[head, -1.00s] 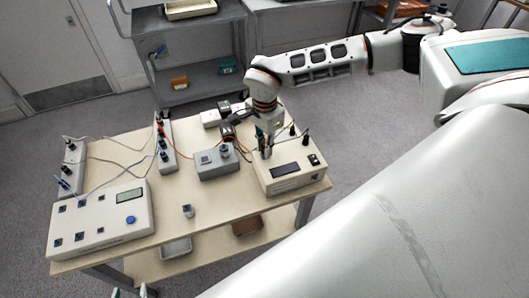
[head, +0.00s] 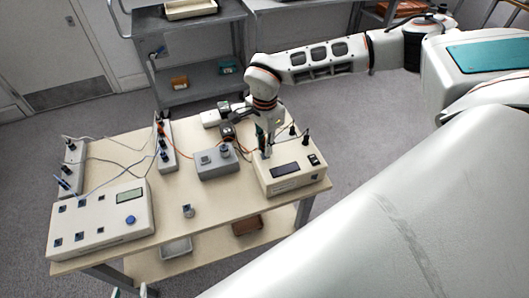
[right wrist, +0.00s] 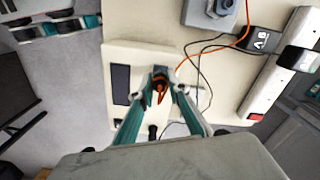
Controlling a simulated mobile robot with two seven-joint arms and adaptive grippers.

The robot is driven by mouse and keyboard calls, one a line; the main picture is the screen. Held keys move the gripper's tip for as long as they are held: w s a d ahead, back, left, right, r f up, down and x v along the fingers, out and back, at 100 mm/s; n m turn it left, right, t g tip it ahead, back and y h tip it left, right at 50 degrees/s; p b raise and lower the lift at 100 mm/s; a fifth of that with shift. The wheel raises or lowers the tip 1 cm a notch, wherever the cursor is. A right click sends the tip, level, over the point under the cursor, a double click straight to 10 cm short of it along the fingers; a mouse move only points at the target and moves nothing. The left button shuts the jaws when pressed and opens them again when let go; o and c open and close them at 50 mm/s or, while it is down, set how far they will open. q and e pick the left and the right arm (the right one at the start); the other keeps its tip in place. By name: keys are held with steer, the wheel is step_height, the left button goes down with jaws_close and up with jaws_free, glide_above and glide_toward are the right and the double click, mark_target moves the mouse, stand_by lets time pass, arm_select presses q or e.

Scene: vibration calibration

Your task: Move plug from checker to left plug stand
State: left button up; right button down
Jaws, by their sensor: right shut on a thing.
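The checker, which I take to be the cream box with a dark display (head: 287,169), sits at the table's right end. It also shows in the right wrist view (right wrist: 120,115). My right gripper (head: 265,153) is over its top, pointing down. In the right wrist view my right gripper's teal fingers (right wrist: 161,97) are closed around a dark plug with an orange part (right wrist: 161,86). I cannot tell whether the plug is still seated. Two narrow white stands with dark plugs stand at the left: a left one (head: 72,165) and another (head: 166,148). My left gripper (head: 130,292) barely shows at the bottom edge, tips apart.
A grey box (head: 216,168) stands beside the checker, with an orange cable nearby. A large cream meter (head: 100,226) fills the table's front left. A small cylinder (head: 188,211) stands near the front edge. Thin cables cross between the stands. The table's middle (head: 175,190) is clear.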

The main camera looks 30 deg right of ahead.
steer(key=shift+r, duration=0.15)
steer(key=shift+r, duration=1.6)
